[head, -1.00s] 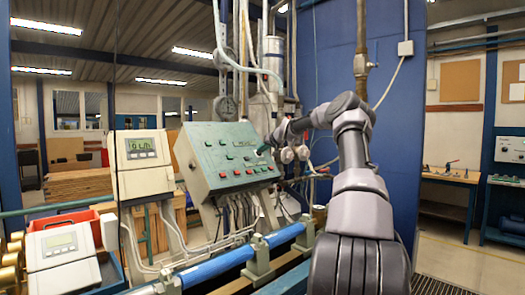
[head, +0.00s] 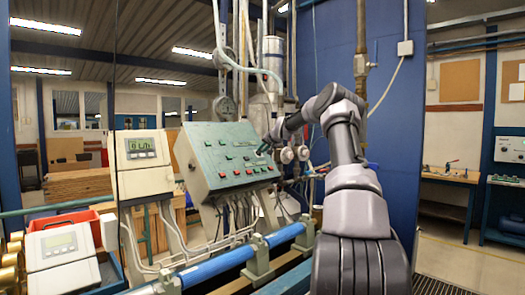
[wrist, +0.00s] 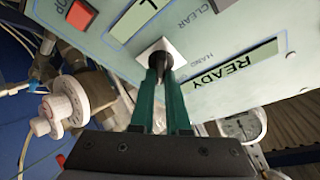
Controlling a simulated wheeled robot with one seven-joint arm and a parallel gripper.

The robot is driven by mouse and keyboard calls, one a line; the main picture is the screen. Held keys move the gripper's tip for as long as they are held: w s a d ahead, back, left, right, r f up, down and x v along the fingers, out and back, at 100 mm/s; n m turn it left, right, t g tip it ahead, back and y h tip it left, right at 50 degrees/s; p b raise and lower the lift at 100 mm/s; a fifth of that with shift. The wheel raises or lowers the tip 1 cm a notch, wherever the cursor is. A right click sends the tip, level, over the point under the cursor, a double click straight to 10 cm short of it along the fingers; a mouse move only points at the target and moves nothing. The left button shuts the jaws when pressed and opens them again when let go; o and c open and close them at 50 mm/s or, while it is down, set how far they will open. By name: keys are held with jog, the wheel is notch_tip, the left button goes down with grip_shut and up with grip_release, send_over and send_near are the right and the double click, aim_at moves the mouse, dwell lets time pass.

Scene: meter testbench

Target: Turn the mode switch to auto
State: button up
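The mode switch (wrist: 160,62) is a small dark knob on a white square plate, on the pale green panel face. In the wrist view the word HAND stands beside it, near a label reading READY. My gripper (wrist: 163,76) has two green fingers, one on each side of the knob. They look closed against it, with the knob's tip partly hidden between them. In the head view my gripper (head: 264,149) is at the right end of the green control box (head: 209,155), and the switch is hidden there.
A red stop button (wrist: 81,14) and white gauges or valves (wrist: 58,115) are close to the fingers. In the head view, a blue pipe (head: 215,267) runs below the box and a grey meter (head: 141,149) hangs left of it.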

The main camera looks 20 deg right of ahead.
jog(key=o, duration=0.4)
jog(key=shift+f, duration=0.1)
jog(key=v, duration=1)
jog(key=shift+s, duration=0.35)
jog(key=s+a+r+n+g, duration=0.2)
jog(key=s+a+n+g, duration=0.15)
jog(key=s+a, duration=1.5)
jog(key=s+a+f, duration=0.1)
jog(key=s+a, duration=0.1)
jog(key=s, duration=0.9)
jog(key=s+a+f+g+y, duration=0.1)
jog(key=s+a, duration=0.2)
jog(key=s, duration=0.8)
jog(key=s+a+f+m+g, duration=0.1)
jog(key=s+a, duration=0.2)
jog(key=s, duration=0.8)
jog(key=shift+s+f, duration=0.1)
jog(key=shift+f, duration=0.05)
